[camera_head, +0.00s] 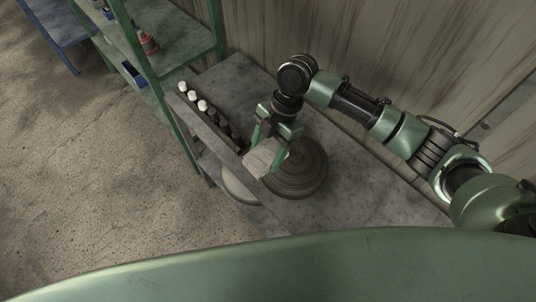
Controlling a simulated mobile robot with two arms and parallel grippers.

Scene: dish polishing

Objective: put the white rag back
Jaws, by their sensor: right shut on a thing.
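The white rag (260,158) is a small pale folded cloth in the head view. My right gripper (265,151) is shut on it and holds it at the near left side of a dark round dish (300,170) on the grey table. I cannot tell whether the rag touches the dish. The fingers partly hide the rag. My left gripper is not in view.
A row of white-capped bottles (202,105) stands along the table's left edge. A green shelf (185,45) is at the upper left, beside the table. A wooden wall (380,45) runs behind. The table's front right (370,200) is clear.

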